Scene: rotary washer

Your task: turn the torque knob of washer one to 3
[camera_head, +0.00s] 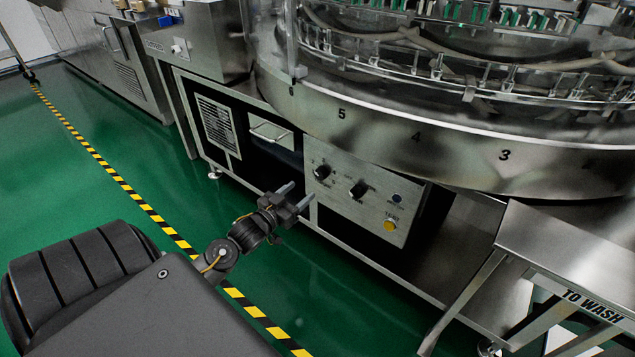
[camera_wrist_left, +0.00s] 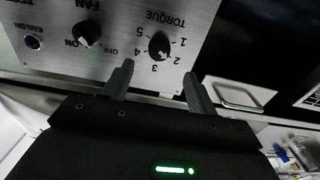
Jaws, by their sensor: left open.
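The torque knob (camera_head: 322,172) is the black left-hand knob on the silver control panel. In the left wrist view the torque knob (camera_wrist_left: 159,45) shows upside down, under the label TORQUE and ringed by the numbers 1 to 5. I cannot tell for certain which number it points at. My left gripper (camera_head: 297,195) is in front of the panel, lower left of the torque knob, with its fingers toward the panel. In the left wrist view the left gripper (camera_wrist_left: 158,70) is open and empty, its fingers either side of the knob's line but apart from it. My right gripper is not in view.
A fan knob (camera_head: 357,190) sits right of the torque knob. A yellow button (camera_head: 390,226) is lower right on the panel. A metal handle (camera_head: 270,132) is at the panel's left. A steel table (camera_head: 565,250) marked TO WASH stands at the right. Green floor lies left.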

